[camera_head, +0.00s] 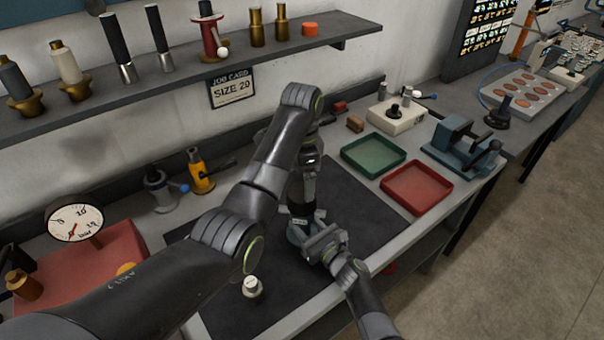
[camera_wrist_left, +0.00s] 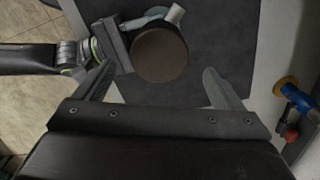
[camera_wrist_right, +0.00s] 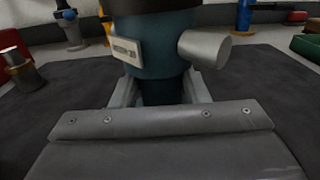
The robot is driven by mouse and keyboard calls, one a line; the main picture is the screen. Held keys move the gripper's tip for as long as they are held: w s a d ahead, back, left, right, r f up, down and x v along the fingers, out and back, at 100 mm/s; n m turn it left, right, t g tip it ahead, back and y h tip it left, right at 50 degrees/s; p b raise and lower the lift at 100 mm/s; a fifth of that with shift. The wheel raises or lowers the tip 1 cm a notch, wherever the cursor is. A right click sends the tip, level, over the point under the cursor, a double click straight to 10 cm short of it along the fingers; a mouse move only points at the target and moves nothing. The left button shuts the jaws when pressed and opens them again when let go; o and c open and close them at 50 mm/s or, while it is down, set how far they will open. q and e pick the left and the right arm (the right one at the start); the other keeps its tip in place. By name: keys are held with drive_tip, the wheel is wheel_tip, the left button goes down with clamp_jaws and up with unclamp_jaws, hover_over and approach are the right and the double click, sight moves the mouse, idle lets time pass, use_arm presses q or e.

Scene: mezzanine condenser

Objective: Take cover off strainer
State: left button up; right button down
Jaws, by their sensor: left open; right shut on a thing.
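The strainer (camera_wrist_right: 155,55) stands on the dark mat, with a teal body, a pale label and a grey side stub. Its round brown cover (camera_wrist_left: 158,52) is on top, seen from above in the left wrist view. My left gripper (camera_wrist_left: 159,72) is open above the cover, its fingers either side of it in that view and apart from it. My right gripper (camera_wrist_right: 160,92) is shut on the strainer's lower body from the side; it also shows in the head view (camera_head: 322,243).
A green tray (camera_head: 373,155), a red tray (camera_head: 416,188) and a vise (camera_head: 462,150) are on the right. A small white-topped part (camera_head: 252,287) stands on the mat (camera_head: 345,190). A yellow valve (camera_head: 200,171) and red gauge block (camera_head: 110,262) are left. A shelf (camera_head: 180,75) is above.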

sight(302, 191)
use_arm(q)
drive_tip(key=m, duration=0.5)
use_arm(e)
drive_tip(key=shift+w+r, duration=0.1)
drive_tip(key=shift+r, duration=0.1)
use_arm(q)
drive_tip(key=m, duration=0.4)
drive_tip(key=shift+m, duration=0.4)
drive_tip(key=shift+f, duration=4)
